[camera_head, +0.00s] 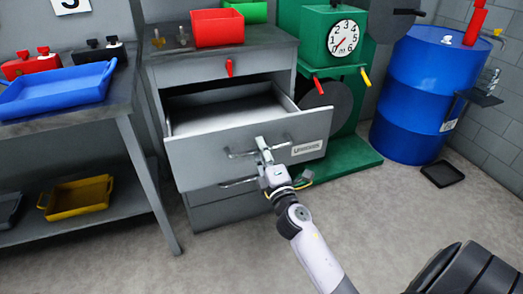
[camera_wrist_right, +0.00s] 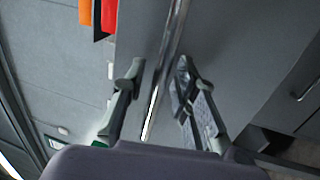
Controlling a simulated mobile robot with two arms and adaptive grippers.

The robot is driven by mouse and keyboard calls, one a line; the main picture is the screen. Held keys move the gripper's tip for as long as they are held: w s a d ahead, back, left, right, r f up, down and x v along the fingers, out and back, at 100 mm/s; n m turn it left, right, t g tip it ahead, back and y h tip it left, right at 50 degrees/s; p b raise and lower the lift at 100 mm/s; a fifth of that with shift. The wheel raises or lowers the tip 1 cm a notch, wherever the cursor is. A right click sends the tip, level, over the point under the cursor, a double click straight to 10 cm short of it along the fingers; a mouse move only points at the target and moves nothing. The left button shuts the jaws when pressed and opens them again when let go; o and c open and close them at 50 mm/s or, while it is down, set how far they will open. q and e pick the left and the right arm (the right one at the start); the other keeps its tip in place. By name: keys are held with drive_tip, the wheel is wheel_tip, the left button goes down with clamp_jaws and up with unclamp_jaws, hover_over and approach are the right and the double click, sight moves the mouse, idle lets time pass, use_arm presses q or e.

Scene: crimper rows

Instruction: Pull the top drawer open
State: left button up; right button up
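The top drawer (camera_head: 210,155) of the grey cabinet is pulled well out, and its inside shows. A bar handle (camera_head: 240,154) runs across its front, left of a white label. My right gripper (camera_head: 264,152) is at this handle, near its right part. In the right wrist view the handle bar (camera_wrist_right: 166,65) runs between the two fingers of the gripper (camera_wrist_right: 158,100). The fingers stand apart with gaps on both sides of the bar. My left gripper is in neither view.
A lower drawer with its own handle (camera_head: 238,183) is shut below. A red bin (camera_head: 217,27) stands on the cabinet. A workbench with a blue tray (camera_head: 60,91) is at left. A green machine (camera_head: 330,38) and blue barrel (camera_head: 425,95) are at right.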

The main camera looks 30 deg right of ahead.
drive_tip(key=shift+s, duration=0.1)
drive_tip(key=v, duration=0.7)
drive_tip(key=shift+s, duration=0.15)
drive_tip(key=shift+f, duration=0.1)
idle(0.4)
